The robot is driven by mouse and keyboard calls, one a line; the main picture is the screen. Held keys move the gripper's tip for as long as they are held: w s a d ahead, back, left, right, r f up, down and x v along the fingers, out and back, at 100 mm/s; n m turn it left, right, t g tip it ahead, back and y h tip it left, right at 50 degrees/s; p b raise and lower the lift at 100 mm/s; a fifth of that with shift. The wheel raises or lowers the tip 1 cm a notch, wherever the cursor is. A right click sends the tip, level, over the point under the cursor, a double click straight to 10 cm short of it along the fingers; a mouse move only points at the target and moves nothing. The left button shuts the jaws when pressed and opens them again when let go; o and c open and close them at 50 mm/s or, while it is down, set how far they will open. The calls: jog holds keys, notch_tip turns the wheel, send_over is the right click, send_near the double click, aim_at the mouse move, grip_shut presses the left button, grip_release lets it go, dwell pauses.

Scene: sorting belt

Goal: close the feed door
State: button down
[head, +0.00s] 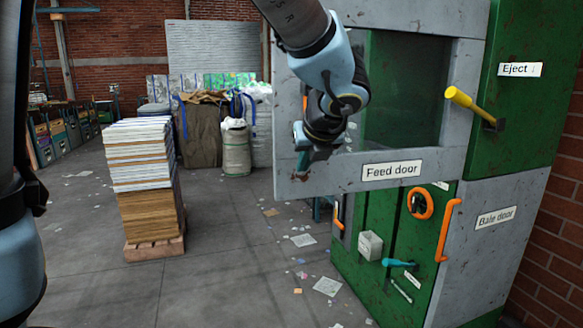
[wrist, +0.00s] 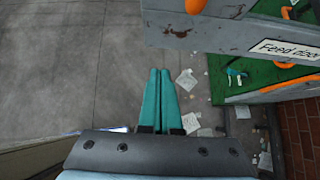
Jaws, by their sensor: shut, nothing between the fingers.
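The feed door (head: 330,182) is a worn grey frame labelled "Feed door" on the upper front of the green baler. Its left part sticks out past the lower cabinet's left edge, so it looks swung open; how far is hard to tell. In the wrist view the door (wrist: 215,30) fills the upper right, with part of an orange handle (wrist: 195,6) at the top. My gripper (head: 301,168) is at the door's lower left in the head view, partly hidden by my wrist. In the wrist view its teal fingers (wrist: 161,72) are together and empty, left of the door's label.
A yellow eject lever (head: 470,103) sticks out at right. A stacked pallet (head: 150,205) and filled sacks (head: 235,150) stand left. Open floor with scattered paper lies between.

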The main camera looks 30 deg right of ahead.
aim_at(289, 182)
jog(key=x, duration=0.3)
jog(key=w+r+p+x, duration=0.1)
jog(key=x, duration=0.3)
jog(key=p+x, duration=0.1)
jog(key=x, duration=0.3)
jog(key=shift+w+r, duration=0.25)
jog(key=shift+r, duration=0.05)
jog(key=shift+w+d+f+p, duration=0.15)
jog(key=shift+w+p, duration=0.15)
jog(key=shift+w, duration=0.2)
